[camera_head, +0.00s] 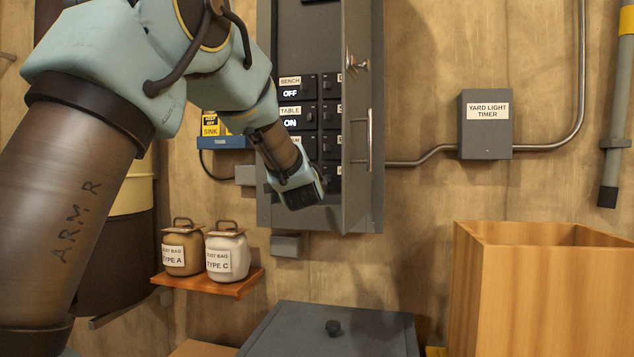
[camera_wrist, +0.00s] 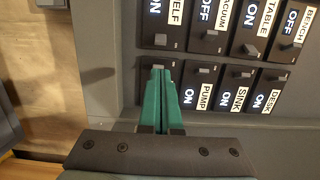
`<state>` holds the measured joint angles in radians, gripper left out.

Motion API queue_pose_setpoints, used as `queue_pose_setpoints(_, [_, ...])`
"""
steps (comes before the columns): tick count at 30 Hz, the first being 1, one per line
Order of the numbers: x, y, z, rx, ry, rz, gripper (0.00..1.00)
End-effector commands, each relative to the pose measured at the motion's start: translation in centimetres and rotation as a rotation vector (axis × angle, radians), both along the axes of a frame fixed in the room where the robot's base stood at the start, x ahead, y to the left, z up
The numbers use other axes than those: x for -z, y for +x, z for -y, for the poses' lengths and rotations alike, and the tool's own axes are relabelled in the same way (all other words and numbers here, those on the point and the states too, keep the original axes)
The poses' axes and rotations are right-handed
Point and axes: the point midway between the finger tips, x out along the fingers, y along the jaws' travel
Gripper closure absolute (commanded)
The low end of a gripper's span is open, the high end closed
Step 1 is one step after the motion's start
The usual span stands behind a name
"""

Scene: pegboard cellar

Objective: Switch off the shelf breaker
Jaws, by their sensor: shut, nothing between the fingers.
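The shelf breaker (camera_wrist: 160,40) is at the top left in the wrist view; its label is cut at the edge and its display reads ON. My shut gripper (camera_wrist: 160,72) has its green fingertips together just below the shelf switch in that view, over the last breaker of the neighbouring column. The fingers hide that breaker's label and display. Whether the tips touch a switch, I cannot tell. In the head view my gripper (camera_head: 305,190) is at the lower part of the open breaker panel (camera_head: 300,218), and the shelf breaker is hidden behind it.
Neighbouring breakers sit close by: vacuum (camera_wrist: 222,12) OFF, table (camera_wrist: 268,15) ON, bench (camera_wrist: 308,22) OFF, pump (camera_wrist: 206,97), sink (camera_wrist: 240,98) and desk (camera_wrist: 277,97) ON. The panel door (camera_head: 357,190) stands open at the right. Two jars (camera_head: 227,255) stand on a small shelf below left.

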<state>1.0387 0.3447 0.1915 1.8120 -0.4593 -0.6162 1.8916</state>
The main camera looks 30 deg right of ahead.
Motion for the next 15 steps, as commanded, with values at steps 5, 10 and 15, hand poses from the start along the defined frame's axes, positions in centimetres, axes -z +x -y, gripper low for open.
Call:
queue_pose_setpoints(5, [0.0, 0.0, -0.1, -0.001, -0.001, -0.002, 1.0])
queue_pose_setpoints(10, [-0.1, 0.7, 0.3, -0.002, -0.001, -0.002, 1.0])
queue_pose_setpoints(15, [-0.2, 2.9, 1.7, -0.003, -0.001, -0.003, 1.0])
